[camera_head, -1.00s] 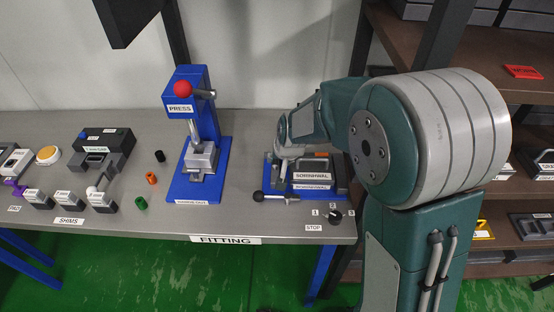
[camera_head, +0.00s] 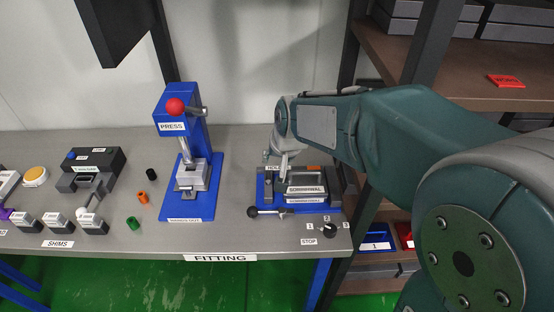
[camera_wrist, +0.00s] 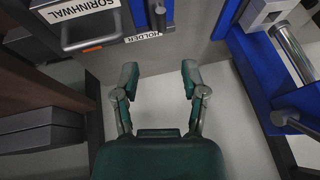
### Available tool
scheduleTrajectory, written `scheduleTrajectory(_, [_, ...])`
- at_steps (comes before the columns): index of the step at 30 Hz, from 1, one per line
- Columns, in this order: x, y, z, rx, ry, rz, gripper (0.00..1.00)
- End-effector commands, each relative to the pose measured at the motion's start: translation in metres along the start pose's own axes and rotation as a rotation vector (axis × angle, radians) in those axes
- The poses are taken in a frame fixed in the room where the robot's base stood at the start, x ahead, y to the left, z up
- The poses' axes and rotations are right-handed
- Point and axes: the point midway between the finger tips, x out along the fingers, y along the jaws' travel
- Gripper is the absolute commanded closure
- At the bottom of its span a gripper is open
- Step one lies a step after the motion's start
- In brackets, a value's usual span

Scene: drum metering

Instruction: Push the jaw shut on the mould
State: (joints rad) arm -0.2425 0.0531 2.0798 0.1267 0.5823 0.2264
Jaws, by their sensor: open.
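I cannot tell the jaw and the mould apart clearly. My gripper (camera_head: 280,163) is above the holder's left end, and I cannot tell whether it touches. The grey block's handle (camera_wrist: 90,28) and HOLDER label show beyond the fingers, at the upper left.
The blue press (camera_head: 180,115) with a red ball stands left of the holder, and its side also shows at the right in the wrist view (camera_wrist: 255,75). A selector knob (camera_head: 330,229) sits at the front right. Shims and small coloured cylinders lie further left. Shelves are at right.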

Motion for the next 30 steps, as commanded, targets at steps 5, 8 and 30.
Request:
scheduleTrajectory(5, [0.002,-0.001,-0.002,-0.037,-0.009,-0.002,1.00])
scheduleTrajectory(8, [0.004,-0.004,-0.006,-0.152,-0.037,-0.013,1.00])
scheduleTrajectory(30, [0.025,-0.046,-0.036,-1.316,-0.183,-0.326,1.00])
